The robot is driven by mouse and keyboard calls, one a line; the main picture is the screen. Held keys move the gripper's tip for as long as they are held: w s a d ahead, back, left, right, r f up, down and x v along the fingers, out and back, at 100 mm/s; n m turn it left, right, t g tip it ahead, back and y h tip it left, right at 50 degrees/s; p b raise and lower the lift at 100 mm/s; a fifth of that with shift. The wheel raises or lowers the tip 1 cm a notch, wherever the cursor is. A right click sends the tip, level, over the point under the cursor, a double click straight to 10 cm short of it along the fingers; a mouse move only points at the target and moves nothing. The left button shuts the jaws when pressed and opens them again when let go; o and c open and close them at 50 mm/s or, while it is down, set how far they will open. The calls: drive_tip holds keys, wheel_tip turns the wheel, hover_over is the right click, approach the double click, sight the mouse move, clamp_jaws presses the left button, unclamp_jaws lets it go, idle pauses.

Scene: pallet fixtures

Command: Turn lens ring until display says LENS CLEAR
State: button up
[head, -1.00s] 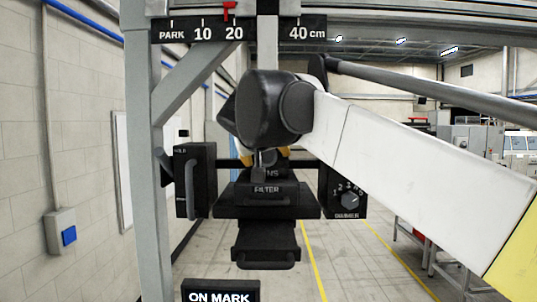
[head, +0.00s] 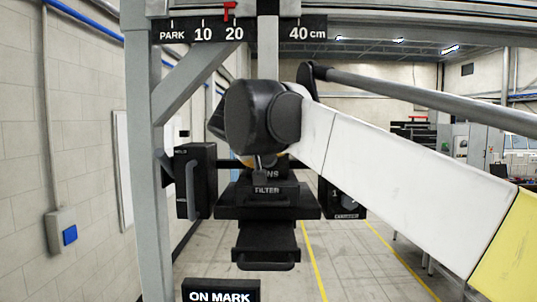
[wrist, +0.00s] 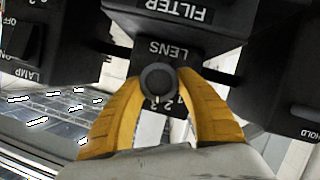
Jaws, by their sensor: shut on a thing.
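The lens ring (wrist: 158,80) is a small dark round knob below the LENS label (wrist: 168,49) in the wrist view, with the numbers 2 and 3 showing beside it. My gripper (wrist: 160,86) has its yellow fingers closed on both sides of the ring. In the head view my dark wrist hides the ring and most of the fingers. The display (head: 219,297) at the bottom reads ON MARK.
The FILTER block (head: 267,203) sits at the lens, with a black tray (head: 266,242) below. The scale (head: 270,30) has a red pointer (head: 230,11) near 20.

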drive_tip(key=shift+a+n+h, duration=0.1)
drive_tip(key=shift+n+h, duration=0.7)
drive_tip(key=shift+n, duration=0.5)
drive_tip(key=o, duration=0.9)
drive_tip(key=shift+o, duration=1.4)
drive_tip(key=shift+w+f, duration=0.1)
drive_tip(key=shift+w, duration=0.1)
drive_tip(key=shift+s, duration=0.1)
drive_tip(key=v, duration=1.2)
drive_tip(key=shift+f, duration=0.2)
